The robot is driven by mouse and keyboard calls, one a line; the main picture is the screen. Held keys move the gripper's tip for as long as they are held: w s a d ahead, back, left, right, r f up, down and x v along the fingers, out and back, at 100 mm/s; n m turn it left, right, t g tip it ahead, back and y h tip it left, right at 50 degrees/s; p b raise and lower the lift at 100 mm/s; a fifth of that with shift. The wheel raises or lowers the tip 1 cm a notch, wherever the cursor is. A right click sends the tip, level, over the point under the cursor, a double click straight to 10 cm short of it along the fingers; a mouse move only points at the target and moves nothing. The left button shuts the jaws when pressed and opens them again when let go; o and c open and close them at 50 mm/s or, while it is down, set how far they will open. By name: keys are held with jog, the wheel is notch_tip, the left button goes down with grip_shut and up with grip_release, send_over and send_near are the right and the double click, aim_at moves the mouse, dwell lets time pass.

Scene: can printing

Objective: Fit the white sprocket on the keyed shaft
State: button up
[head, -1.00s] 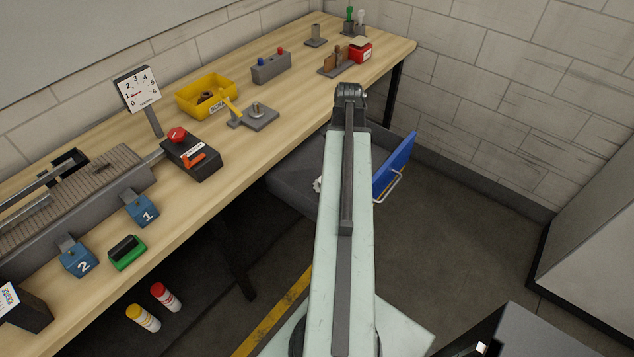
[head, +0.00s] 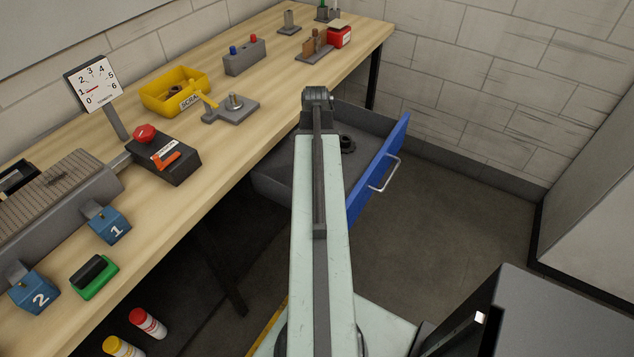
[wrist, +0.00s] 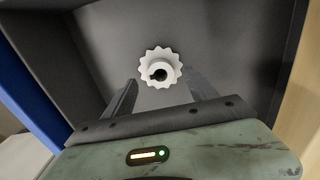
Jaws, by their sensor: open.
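The white sprocket (wrist: 168,84) lies in the grey drawer (wrist: 105,52), its hub and dark keyed bore facing the wrist camera. My gripper (wrist: 160,78) is open, with one finger on each side of the sprocket in the wrist view. It holds nothing, and I cannot tell its height above the sprocket. A short metal shaft (head: 235,100) stands upright on a grey plate (head: 243,112) on the workbench. Its key is too small to make out.
The open drawer (head: 270,181) has a blue front (head: 380,170). A yellow bin (head: 150,101) and a black box with a red button (head: 165,160) stand near the shaft plate. Floor is free right of the drawer.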

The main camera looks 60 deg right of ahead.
jog(key=shift+f, duration=0.2)
jog(key=f+b, duration=0.5)
jog(key=shift+d+f, duration=0.2)
jog(key=shift+d, duration=0.1)
jog(key=shift+r, duration=0.2)
grip_shut()
